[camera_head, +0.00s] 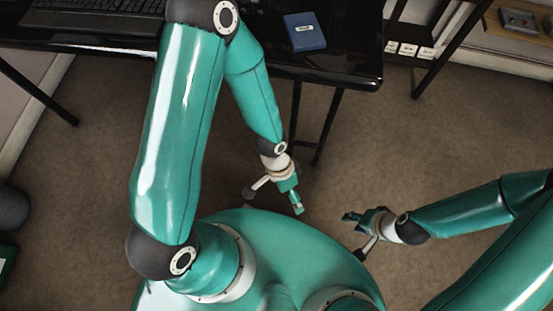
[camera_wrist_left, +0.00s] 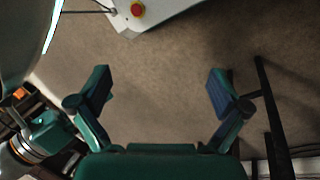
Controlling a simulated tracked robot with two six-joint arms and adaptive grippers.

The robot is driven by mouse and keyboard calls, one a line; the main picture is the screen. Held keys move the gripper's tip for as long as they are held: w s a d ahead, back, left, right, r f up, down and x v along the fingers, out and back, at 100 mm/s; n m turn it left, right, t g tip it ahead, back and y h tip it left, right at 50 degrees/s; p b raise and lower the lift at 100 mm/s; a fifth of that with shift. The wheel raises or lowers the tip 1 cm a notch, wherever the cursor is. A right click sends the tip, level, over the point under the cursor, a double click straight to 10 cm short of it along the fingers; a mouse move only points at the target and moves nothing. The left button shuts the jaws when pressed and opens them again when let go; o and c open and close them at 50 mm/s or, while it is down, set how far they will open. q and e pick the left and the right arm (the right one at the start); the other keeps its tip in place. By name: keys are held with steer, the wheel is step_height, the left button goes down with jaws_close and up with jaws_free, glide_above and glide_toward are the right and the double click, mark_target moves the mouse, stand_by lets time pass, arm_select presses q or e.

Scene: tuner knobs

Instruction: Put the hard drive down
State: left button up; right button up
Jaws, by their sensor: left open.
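A blue box-shaped thing with a white label (camera_head: 305,31), which looks like the hard drive, lies on the black desk near its right end. My left gripper (camera_head: 297,206) hangs below and in front of the desk, well apart from it. In the left wrist view its two fingers (camera_wrist_left: 161,92) are spread wide with only carpet between them. My right gripper (camera_head: 350,217) is low at the right, over the carpet by my base, with nothing seen in it. Whether its fingers are apart is too small to tell.
The black desk (camera_head: 345,70) has a keyboard (camera_head: 95,20) at its left. Dark desk legs (camera_head: 325,120) stand near my left forearm. A shelf rack with white labelled items (camera_head: 408,49) and a wooden shelf (camera_head: 500,48) are at the right. The carpet between is clear.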

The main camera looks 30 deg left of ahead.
arm_select(q)
steer(key=w+a+f+n+t, duration=0.2)
steer(key=a+f+n, duration=0.2)
steer(key=n, duration=0.4)
steer(key=shift+a+n+t, duration=0.3)
steer(key=shift+a+n, duration=0.1)
